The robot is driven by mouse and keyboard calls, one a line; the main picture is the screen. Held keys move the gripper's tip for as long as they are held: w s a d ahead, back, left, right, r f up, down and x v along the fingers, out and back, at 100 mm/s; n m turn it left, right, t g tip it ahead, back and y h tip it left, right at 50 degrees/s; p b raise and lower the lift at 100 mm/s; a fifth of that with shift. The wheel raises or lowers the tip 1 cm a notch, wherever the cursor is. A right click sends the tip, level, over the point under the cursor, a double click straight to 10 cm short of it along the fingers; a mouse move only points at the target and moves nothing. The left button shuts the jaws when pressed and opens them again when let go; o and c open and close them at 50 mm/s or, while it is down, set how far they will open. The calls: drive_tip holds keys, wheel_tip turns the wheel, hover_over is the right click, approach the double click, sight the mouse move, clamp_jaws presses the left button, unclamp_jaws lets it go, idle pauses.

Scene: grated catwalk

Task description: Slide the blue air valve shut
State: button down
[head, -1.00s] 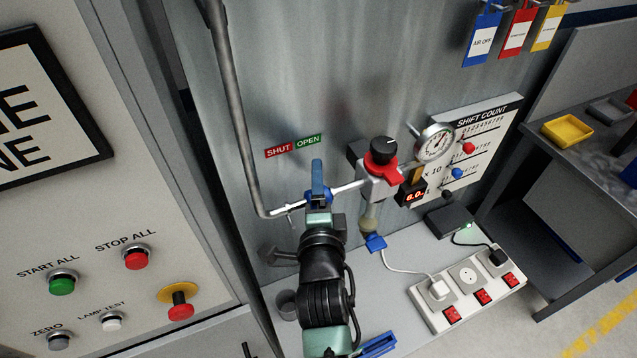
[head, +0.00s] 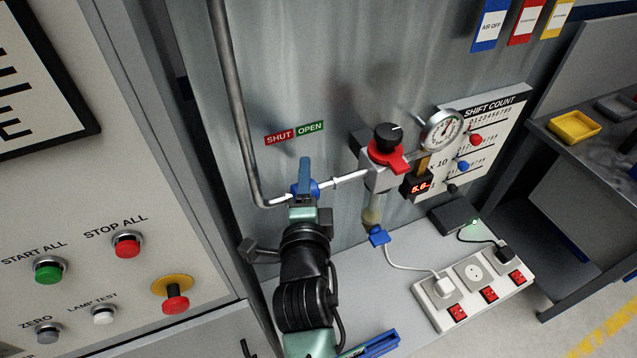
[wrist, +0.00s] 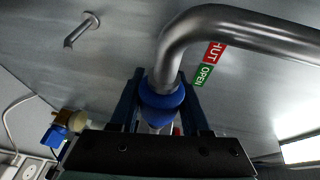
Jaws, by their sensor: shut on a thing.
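The blue air valve (head: 314,188) is a rounded blue sleeve on a thin pale pipe in front of the grey wall panel. It also shows in the wrist view (wrist: 161,103), below the bend of a grey pipe. My gripper (head: 304,176) is shut on it, with one finger on each side, as the wrist view (wrist: 160,104) shows. My gripper hides part of the sleeve in the head view. A red SHUT label (head: 279,137) and a green OPEN label (head: 311,127) sit above. The valve is below their middle part.
Right of the valve stand a regulator with a red collar (head: 388,158), a gauge (head: 442,130) and a small display reading about 5.6 (head: 420,187). A power strip (head: 470,285) lies on the shelf. A button panel (head: 75,285) stands at the left.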

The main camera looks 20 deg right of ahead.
drive_tip(key=shift+a, duration=0.5)
drive_tip(key=shift+c, duration=1.8)
unclamp_jaws()
drive_tip(key=shift+a, duration=0.1)
drive_tip(key=shift+s, duration=0.1)
drive_tip(key=b+v, duration=0.5)
drive_tip(key=v, duration=0.7)
drive_tip(key=shift+s, duration=0.4)
